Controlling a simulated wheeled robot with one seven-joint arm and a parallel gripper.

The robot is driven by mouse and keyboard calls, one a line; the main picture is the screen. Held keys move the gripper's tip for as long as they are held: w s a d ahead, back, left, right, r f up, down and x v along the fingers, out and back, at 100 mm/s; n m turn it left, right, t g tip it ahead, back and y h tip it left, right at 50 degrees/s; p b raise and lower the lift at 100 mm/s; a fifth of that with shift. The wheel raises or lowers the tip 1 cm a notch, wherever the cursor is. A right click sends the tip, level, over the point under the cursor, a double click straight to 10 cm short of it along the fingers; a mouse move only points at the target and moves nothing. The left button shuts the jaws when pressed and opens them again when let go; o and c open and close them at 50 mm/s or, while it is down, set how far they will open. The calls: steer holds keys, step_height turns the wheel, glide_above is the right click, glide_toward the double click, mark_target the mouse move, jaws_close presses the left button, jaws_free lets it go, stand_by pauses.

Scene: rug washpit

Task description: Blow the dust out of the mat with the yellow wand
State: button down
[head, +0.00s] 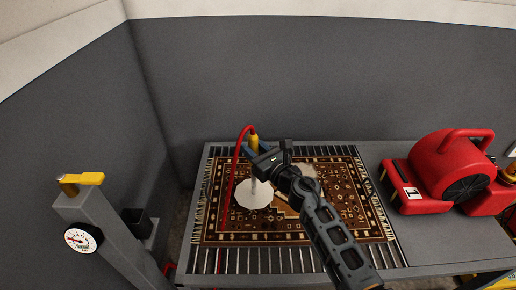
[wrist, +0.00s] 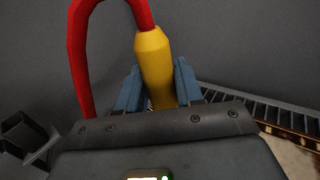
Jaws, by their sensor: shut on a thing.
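My gripper (head: 256,150) is shut on the yellow wand (head: 253,141) and holds it above the mat. In the wrist view the yellow wand (wrist: 154,62) stands between my blue fingers (wrist: 158,88), with a red hose curving from its top. The patterned brown mat (head: 345,205) lies flat on a slatted grate. A white round patch (head: 253,194) shows under the wand on the mat's left half; I cannot tell whether it is dust or spray. A pale tan patch (head: 283,209) shows beside it. My arm hides part of the mat's middle.
A red blower (head: 452,172) stands on the grey bench right of the grate. A grey post with a yellow lever (head: 88,179) and a gauge (head: 83,240) stands at the left. The red hose (head: 235,165) hangs down left of the wand. Grey walls rise behind.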

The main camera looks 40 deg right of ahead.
steer(key=w+a, duration=0.3)
steer(key=a, duration=0.1)
step_height(320, 180, up, 8)
steer(key=p, duration=0.7)
steer(key=shift+s+d, duration=0.15)
steer(key=shift+s, duration=0.05)
steer(key=shift+d, duration=0.1)
